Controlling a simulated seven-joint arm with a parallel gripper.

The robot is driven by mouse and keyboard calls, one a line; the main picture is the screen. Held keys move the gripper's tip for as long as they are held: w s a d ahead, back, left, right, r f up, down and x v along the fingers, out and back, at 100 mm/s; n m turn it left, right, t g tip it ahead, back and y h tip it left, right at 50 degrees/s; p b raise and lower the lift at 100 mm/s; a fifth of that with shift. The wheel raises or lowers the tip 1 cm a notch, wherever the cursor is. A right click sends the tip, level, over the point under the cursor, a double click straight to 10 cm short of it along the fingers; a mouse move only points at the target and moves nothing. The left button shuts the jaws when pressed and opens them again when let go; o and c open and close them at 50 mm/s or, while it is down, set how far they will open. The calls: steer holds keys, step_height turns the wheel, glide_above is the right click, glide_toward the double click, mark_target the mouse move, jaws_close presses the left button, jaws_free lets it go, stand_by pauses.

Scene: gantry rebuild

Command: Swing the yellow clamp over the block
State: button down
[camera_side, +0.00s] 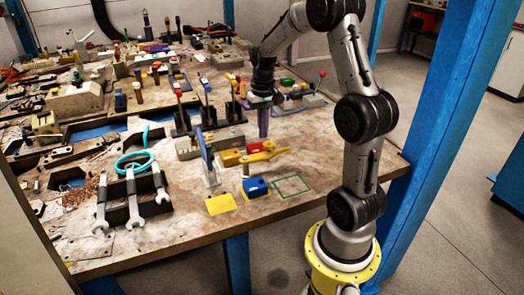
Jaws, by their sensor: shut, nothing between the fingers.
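The yellow clamp (263,154) is a flat yellow arm near the front right of the workbench. It lies roughly level, reaching right from a post beside the blue block. The blue block (255,187), with some yellow on its left side, sits in front of the clamp's left end, between a yellow square and a green outline. The clamp does not appear to be over the blue block. My gripper (263,133) points down behind the clamp, apart from it. It looks shut and empty; its fingertips are small and hard to make out.
A yellow square (221,204) and a green outlined square (292,186) mark the bench front. A red block (254,148) stands behind the clamp. An upright blue piece (206,158) stands left. Wrenches (132,203) lie on a black rack.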

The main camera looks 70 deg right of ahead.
steer(key=shift+f, duration=0.6)
steer(key=shift+s, duration=0.1)
steer(key=shift+s+a, duration=0.25)
steer(key=shift+s, duration=0.35)
